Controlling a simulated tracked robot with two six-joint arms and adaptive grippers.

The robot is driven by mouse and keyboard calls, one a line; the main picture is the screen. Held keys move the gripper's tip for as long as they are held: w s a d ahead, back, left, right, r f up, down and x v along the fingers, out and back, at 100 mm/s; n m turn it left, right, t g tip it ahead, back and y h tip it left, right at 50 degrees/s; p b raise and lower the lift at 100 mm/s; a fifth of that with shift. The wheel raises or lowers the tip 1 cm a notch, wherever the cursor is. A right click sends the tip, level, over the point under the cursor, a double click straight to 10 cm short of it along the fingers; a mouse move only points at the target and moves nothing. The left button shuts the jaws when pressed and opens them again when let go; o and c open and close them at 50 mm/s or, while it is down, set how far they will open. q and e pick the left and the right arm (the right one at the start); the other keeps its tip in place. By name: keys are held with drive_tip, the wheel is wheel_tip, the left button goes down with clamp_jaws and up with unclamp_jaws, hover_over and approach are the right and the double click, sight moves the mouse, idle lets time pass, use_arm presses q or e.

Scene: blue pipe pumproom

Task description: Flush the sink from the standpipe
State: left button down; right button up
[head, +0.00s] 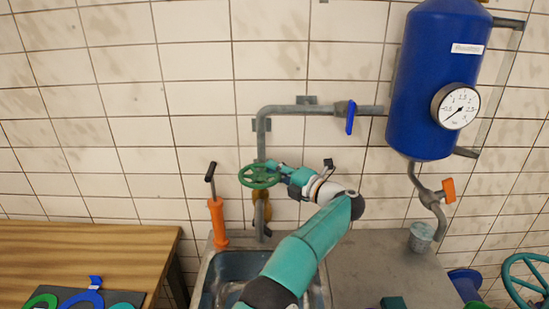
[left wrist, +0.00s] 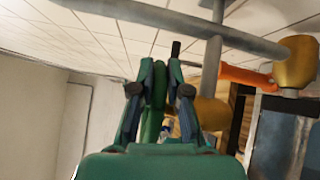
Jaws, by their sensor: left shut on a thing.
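A green handwheel (head: 259,176) sits on the grey standpipe (head: 262,137) behind the sink (head: 214,268). My left gripper (head: 279,171) is shut on the right side of the wheel's rim. In the left wrist view the green rim (left wrist: 154,104) lies between the two fingers of my left gripper (left wrist: 161,78). A brass valve body (head: 264,207) shows below the wheel, with a grey spout over the sink. I see no water coming from the spout. My left arm hides part of the sink. My right gripper is not in view.
A blue lever (head: 350,117) hangs down on the horizontal pipe to a blue tank (head: 423,90) with a gauge (head: 457,106). An orange hand pump (head: 217,220) stands left of the spout. A wooden bench (head: 90,245) is at left.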

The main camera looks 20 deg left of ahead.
use_arm(q)
drive_tip(key=shift+a+f, duration=0.1)
drive_tip(key=shift+f, duration=0.05)
idle(0.3)
drive_tip(key=c, duration=1.2)
unclamp_jaws()
drive_tip(key=shift+a, duration=0.1)
drive_tip(key=shift+v, duration=3.8)
drive_tip(key=shift+w, duration=0.15)
